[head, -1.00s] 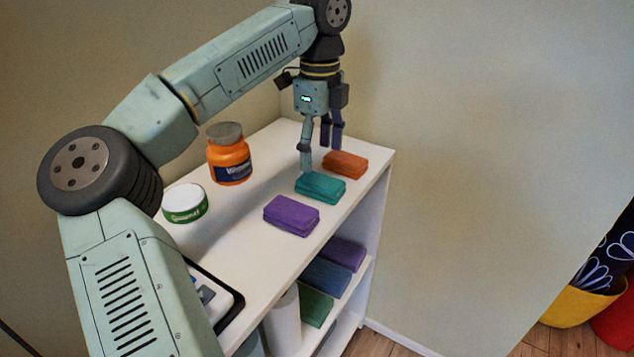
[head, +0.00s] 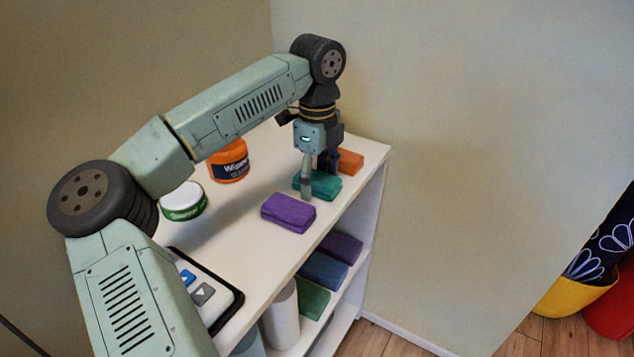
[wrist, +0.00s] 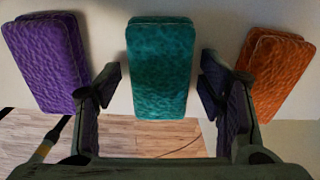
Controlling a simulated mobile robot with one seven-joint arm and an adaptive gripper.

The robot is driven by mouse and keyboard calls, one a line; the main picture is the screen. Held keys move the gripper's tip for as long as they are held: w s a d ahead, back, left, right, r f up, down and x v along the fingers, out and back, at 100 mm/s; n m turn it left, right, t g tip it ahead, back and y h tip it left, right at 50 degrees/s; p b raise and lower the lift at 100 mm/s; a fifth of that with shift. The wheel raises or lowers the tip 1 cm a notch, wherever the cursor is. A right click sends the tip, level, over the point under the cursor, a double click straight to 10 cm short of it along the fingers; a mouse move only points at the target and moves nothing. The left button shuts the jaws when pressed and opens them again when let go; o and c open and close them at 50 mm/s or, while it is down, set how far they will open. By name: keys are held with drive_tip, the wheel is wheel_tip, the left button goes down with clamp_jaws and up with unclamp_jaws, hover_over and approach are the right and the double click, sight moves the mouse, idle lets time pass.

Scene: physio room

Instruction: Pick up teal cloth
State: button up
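The teal cloth (head: 325,185) lies folded on the white shelf top, between a purple cloth and an orange cloth. My gripper (head: 318,185) is low over it, pointing down, and partly covers it in the head view. In the wrist view the teal cloth (wrist: 161,68) lies ahead between the two open fingers (wrist: 160,95), with a gap on each side. The gripper is open and holds nothing. I cannot tell how far the fingertips are above the shelf top.
The purple cloth (head: 288,212) and the orange cloth (head: 350,162) lie close on either side. An orange wipes tub (head: 229,162) and a white-green tin (head: 184,203) stand at the left. More folded cloths (head: 324,271) lie on the lower shelf. A wall is behind.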

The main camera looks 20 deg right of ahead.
sight(317, 177)
drive_tip(key=c, duration=1)
wheel_tip(317, 177, up, 10)
drive_tip(key=shift+r+b, duration=0.1)
drive_tip(key=shift+b, duration=0.65)
drive_tip(key=o, duration=0.6)
drive_tip(key=c, duration=0.5)
